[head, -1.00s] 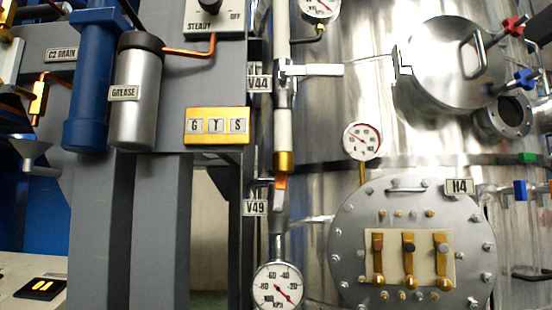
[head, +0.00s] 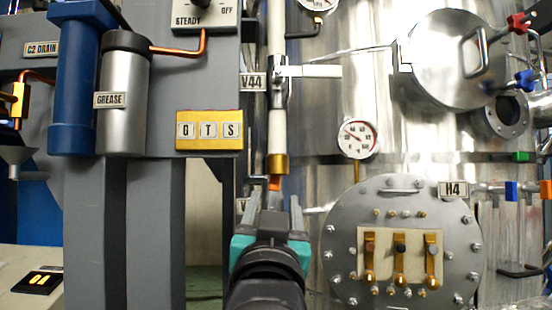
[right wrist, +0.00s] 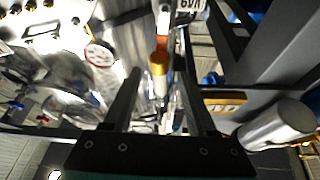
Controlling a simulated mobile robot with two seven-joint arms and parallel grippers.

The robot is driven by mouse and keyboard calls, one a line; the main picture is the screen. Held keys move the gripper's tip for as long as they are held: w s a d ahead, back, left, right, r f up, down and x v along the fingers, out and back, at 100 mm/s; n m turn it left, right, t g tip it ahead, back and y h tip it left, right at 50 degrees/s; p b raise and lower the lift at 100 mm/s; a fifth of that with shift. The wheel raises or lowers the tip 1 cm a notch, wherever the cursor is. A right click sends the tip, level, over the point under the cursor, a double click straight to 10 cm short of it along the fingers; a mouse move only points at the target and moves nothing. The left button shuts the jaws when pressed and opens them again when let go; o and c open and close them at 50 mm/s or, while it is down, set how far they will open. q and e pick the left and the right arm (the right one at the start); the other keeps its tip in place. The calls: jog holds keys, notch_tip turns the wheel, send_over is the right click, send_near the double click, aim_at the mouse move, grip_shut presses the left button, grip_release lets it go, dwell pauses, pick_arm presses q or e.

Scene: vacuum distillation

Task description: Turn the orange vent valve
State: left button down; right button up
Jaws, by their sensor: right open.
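The orange vent valve (head: 274,183) is a small orange piece just under a brass collar (head: 278,163) on the white vertical pipe. It also shows in the right wrist view (right wrist: 162,42) near the top middle. My right gripper (head: 273,204) is in front of the pipe, pointing at the valve, and hides the lower part of the valve. In the right wrist view my right gripper (right wrist: 158,66) has its two fingers apart, with the collar and pipe seen between them; contact cannot be told. My left gripper is not in view.
The V44 valve with a white lever (head: 310,71) sits higher on the pipe. A round H4 flange (head: 345,235) and a dial gauge (head: 356,138) are to the right. A grey cabinet with a yellow GTS plate (head: 210,130) and grease cylinder (head: 124,95) stands left.

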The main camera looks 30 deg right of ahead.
aim_at(276, 173)
jog(key=p+x, duration=0.6)
jog(key=x, duration=0.7)
jog(key=shift+w+d+r, duration=0.15)
jog(key=shift+w+d, duration=0.05)
jog(key=shift+w, duration=0.05)
jog(key=shift+c, duration=0.4)
grip_shut()
dwell(0.7)
